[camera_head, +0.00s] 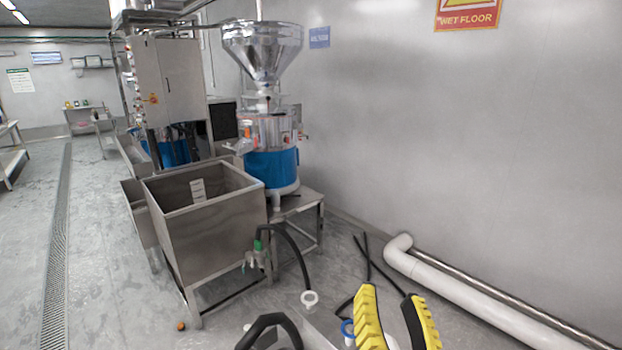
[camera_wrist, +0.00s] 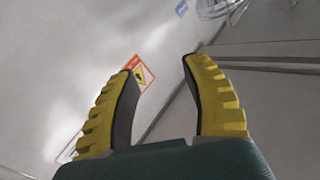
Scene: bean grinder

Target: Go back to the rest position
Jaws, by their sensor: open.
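My gripper (camera_head: 396,306) shows at the bottom right of the head view, with two yellow ribbed fingers over dark pads. The fingers stand apart with nothing between them. In the wrist view my gripper (camera_wrist: 160,72) is also open and empty, with the grey wall behind it. The bean grinder (camera_head: 268,130), with a steel funnel hopper and a blue drum, stands on a steel stand at the middle of the head view. My gripper is in front of it and to the right, well apart from it.
A steel tank (camera_head: 205,230) with a green-handled valve (camera_head: 257,246) and black hose stands left of the grinder. A white pipe (camera_head: 450,288) runs along the wall at right. A wet floor sign (camera_head: 467,15) hangs above. Open floor and a drain grate (camera_head: 57,245) lie left.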

